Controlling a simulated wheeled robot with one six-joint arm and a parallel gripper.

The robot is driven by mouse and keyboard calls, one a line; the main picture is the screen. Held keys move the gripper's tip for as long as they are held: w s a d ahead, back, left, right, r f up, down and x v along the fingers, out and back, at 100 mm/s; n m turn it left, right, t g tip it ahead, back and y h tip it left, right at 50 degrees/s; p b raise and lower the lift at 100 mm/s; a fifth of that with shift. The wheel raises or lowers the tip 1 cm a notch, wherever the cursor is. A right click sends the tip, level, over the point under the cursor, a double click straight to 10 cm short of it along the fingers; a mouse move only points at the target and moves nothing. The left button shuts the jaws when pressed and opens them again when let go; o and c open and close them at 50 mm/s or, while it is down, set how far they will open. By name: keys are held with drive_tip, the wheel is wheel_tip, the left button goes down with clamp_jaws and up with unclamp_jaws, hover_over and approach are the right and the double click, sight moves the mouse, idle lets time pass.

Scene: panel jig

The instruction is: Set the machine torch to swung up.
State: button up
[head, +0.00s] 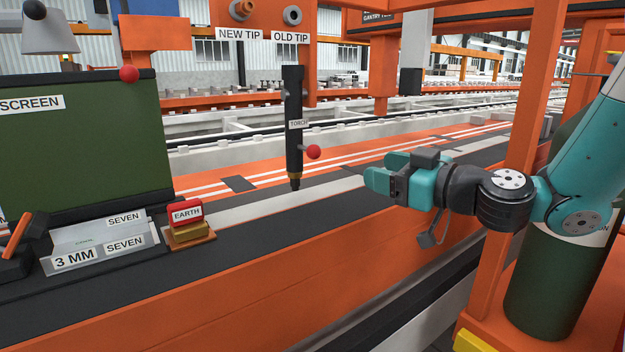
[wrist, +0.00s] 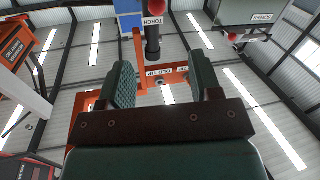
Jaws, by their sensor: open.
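The machine torch (head: 293,130) is a dark upright tube labelled TORCH. It hangs vertically with its tip down, just above the pale strip of the bench. A red ball knob (head: 314,152) sticks out from its right side. My gripper (head: 378,172) is to the right of the torch, apart from it, with its jaws open and empty, pointing left. In the wrist view the open jaws (wrist: 165,88) frame the space below the torch (wrist: 152,40), whose label shows upside down. A red knob also shows near the top of that view, partly cut off.
A green screen (head: 85,150) with a red knob stands at the left. In front of it are grey SEVEN blocks (head: 95,240) and a red EARTH clamp (head: 187,213). NEW TIP and OLD TIP holders hang behind the torch. An orange post (head: 525,120) stands beside my arm.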

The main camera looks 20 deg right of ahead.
sight(320, 153)
drive_tip(key=p+x, duration=0.2)
drive_tip(key=x, duration=0.3)
drive_tip(key=p+x, duration=0.2)
drive_tip(key=x, duration=0.4)
drive_tip(key=p+x, duration=0.2)
drive_tip(key=x, duration=0.4)
drive_tip(key=shift+w+d, duration=0.2)
drive_tip(key=shift+w, duration=0.1)
